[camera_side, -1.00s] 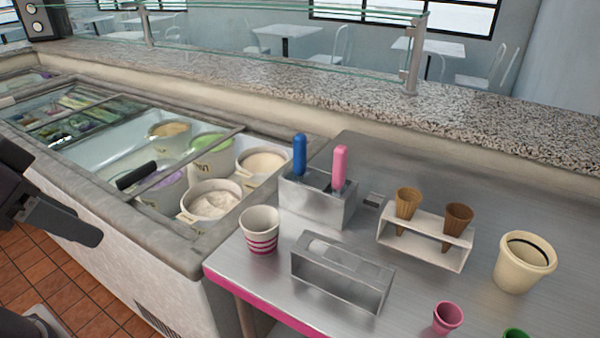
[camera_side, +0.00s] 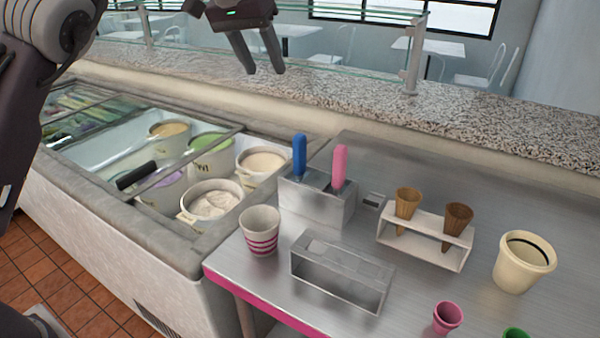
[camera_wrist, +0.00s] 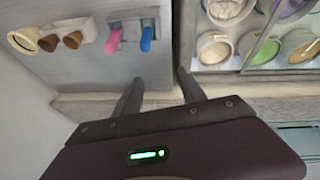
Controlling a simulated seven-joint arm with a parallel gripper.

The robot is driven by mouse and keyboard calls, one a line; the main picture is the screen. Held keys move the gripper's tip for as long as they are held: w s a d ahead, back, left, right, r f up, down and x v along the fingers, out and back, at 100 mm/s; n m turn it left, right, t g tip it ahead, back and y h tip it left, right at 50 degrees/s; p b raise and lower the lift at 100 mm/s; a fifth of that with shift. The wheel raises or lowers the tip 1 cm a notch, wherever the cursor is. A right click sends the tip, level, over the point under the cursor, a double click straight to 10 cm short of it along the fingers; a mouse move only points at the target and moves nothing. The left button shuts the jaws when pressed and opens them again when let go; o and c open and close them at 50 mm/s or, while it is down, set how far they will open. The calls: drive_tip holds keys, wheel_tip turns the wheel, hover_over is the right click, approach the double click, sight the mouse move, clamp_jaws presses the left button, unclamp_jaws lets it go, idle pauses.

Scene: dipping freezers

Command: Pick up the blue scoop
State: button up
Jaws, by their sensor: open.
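The blue scoop (camera_side: 299,154) stands handle-up in the metal scoop holder (camera_side: 318,204), beside a pink scoop (camera_side: 339,166). The blue handle also shows in the wrist view (camera_wrist: 146,38), right of the pink one (camera_wrist: 113,42). The scoops' lower ends are hidden in the holder. My gripper (camera_side: 264,72) is open and empty at the top of the side view, its fingers pointing down, above and left of the scoops in the picture. In the wrist view its two fingers (camera_wrist: 158,82) point toward the counter, apart from the scoops.
An open freezer (camera_side: 190,240) with ice cream tubs lies left of the holder. A striped cup (camera_side: 260,230), an empty metal rack (camera_side: 341,272), a cone stand (camera_side: 425,243) with two cones and a cream pot (camera_side: 524,262) stand on the counter. A glass guard (camera_side: 330,55) runs behind.

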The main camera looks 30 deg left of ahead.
drive_tip(key=m, duration=0.2)
hover_over(294, 137)
wheel_tip(294, 137, down, 6)
drive_tip(key=shift+g+y, duration=0.3)
drive_tip(key=shift+y, duration=0.1)
wheel_tip(294, 137, down, 10)
drive_tip(key=shift+s+f, duration=0.1)
drive_tip(key=shift+f, duration=0.05)
drive_tip(key=x, duration=0.6)
drive_tip(key=shift+d+f, duration=0.25)
drive_tip(key=shift+d, duration=0.05)
drive_tip(key=shift+c, duration=0.5)
clamp_jaws()
